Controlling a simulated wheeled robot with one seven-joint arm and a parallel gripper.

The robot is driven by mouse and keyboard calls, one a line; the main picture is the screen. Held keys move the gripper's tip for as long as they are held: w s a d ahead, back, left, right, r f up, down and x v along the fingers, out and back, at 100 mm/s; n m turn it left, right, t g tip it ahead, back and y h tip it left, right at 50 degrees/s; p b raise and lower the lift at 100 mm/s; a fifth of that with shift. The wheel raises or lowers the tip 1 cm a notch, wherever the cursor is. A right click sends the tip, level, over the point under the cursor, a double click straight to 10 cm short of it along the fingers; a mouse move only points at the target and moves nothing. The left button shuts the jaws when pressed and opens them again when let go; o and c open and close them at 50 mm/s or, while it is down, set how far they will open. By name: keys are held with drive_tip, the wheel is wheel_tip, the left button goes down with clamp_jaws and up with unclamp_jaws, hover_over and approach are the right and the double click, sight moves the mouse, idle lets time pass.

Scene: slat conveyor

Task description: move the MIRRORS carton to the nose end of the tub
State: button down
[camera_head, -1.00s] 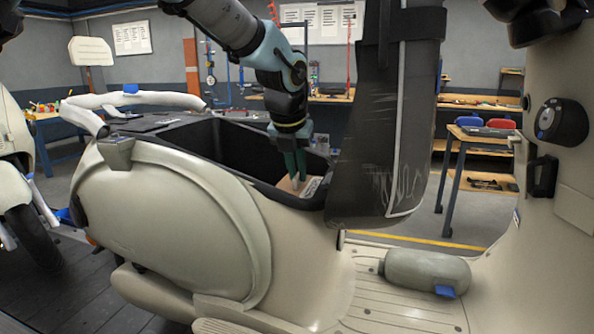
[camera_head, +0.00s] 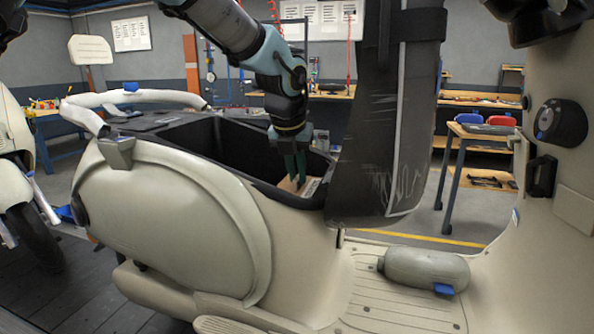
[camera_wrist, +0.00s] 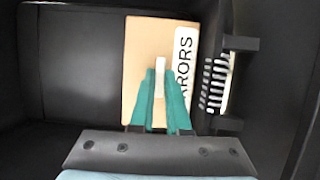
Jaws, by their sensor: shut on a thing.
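The MIRRORS carton (camera_wrist: 140,55) is tan with a white label partly readable as "RRORS" in the wrist view. My gripper (camera_wrist: 160,74) is shut on a narrow white tab standing up from the carton. Its green fingers hide part of the carton and label. In the head view my gripper (camera_head: 297,183) reaches down into the black tub (camera_head: 205,128) in the scooter body. The carton (camera_head: 312,188) shows there at the tub's right end, close to the right wall. Its underside is hidden, so I cannot tell whether it touches the floor.
The wrist view shows empty tub floor (camera_wrist: 80,65) left of the carton and a black part with white ribs (camera_wrist: 215,82) close on its right. A dark, scuffed hanging panel (camera_head: 375,150) stands just right of my gripper. A grey-green canister (camera_head: 425,270) lies on the footboard.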

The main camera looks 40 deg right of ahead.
drive_tip(key=shift+f, duration=0.25)
drive_tip(key=c, duration=0.8)
unclamp_jaws()
drive_tip(key=shift+r, duration=0.15)
drive_tip(key=v, duration=1)
drive_tip(key=shift+a+r, duration=0.15)
drive_tip(key=shift+r, duration=0.1)
